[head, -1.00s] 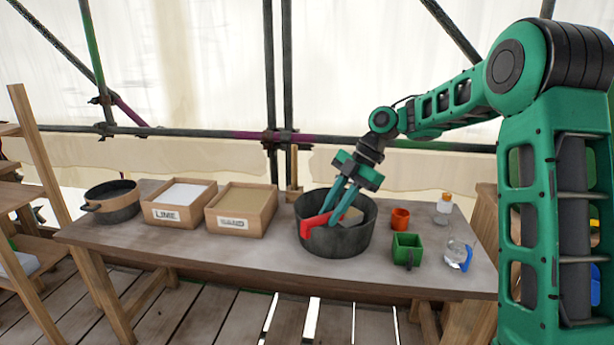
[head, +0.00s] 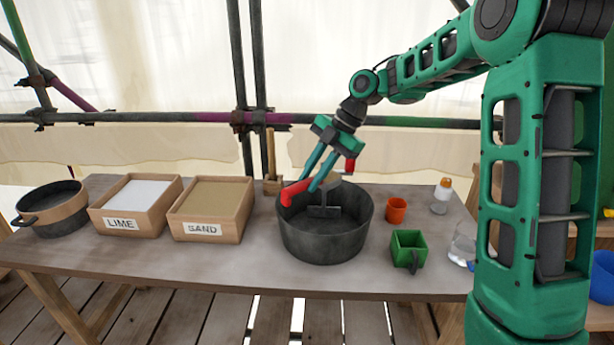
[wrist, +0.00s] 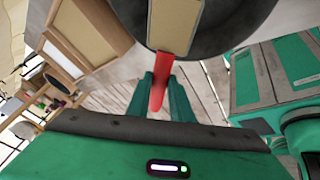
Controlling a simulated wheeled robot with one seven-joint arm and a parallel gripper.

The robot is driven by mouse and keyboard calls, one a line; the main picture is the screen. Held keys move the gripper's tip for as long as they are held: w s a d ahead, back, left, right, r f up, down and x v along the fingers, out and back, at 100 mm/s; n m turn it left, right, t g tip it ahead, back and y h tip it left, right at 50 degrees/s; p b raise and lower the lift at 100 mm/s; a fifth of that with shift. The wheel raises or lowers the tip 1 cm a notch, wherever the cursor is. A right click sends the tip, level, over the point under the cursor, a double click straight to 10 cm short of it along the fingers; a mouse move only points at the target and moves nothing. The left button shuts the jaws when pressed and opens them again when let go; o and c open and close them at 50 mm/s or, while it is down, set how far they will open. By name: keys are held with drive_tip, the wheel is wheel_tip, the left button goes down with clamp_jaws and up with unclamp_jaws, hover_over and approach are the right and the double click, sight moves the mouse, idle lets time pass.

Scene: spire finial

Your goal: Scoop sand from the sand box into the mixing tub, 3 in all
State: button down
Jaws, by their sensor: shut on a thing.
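My gripper (head: 309,186) is shut on the red handle (head: 295,193) of a scoop, at the tub's left rim. The handle also shows between the fingers in the wrist view (wrist: 159,82). In that view the scoop's pan (wrist: 176,22) looks sand-coloured, against the dark tub (wrist: 235,18). In the head view the mixing tub (head: 322,240) is a round dark grey vessel. A dark grey T-shaped form (head: 324,207) shows inside it; I cannot tell whether this is the scoop. The tub's floor is mostly hidden. The wooden sand box (head: 207,229), labelled SAND, stands left of the tub and holds tan sand.
A LIME box (head: 122,224) and a dark pan (head: 50,214) stand further left. An orange cup (head: 396,210), a green container (head: 408,252), a small bottle (head: 441,196) and a clear jug (head: 463,243) stand right of the tub. The table's front strip is clear.

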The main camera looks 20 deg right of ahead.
drive_tip(key=shift+s+a+f+n+t+y, duration=0.15)
drive_tip(key=shift+s+t+y, duration=0.15)
drive_tip(key=shift+t, duration=0.2)
drive_tip(key=shift+s+n+t+y, duration=0.15)
drive_tip(key=shift+s+t+y, duration=0.05)
drive_tip(key=shift+t+y, duration=0.25)
drive_tip(key=t+y, duration=0.2)
drive_tip(key=s+d+f+t+y, duration=0.1)
drive_tip(key=t+y, duration=0.1)
drive_tip(key=t, duration=0.1)
drive_tip(key=s+f+n+t+y, duration=0.1)
drive_tip(key=t+y, duration=0.2)
drive_tip(key=shift+s+d+f, duration=0.15)
drive_tip(key=shift+f, duration=0.1)
drive_tip(key=shift+t, duration=0.25)
drive_tip(key=shift+r, duration=0.1)
idle(0.5)
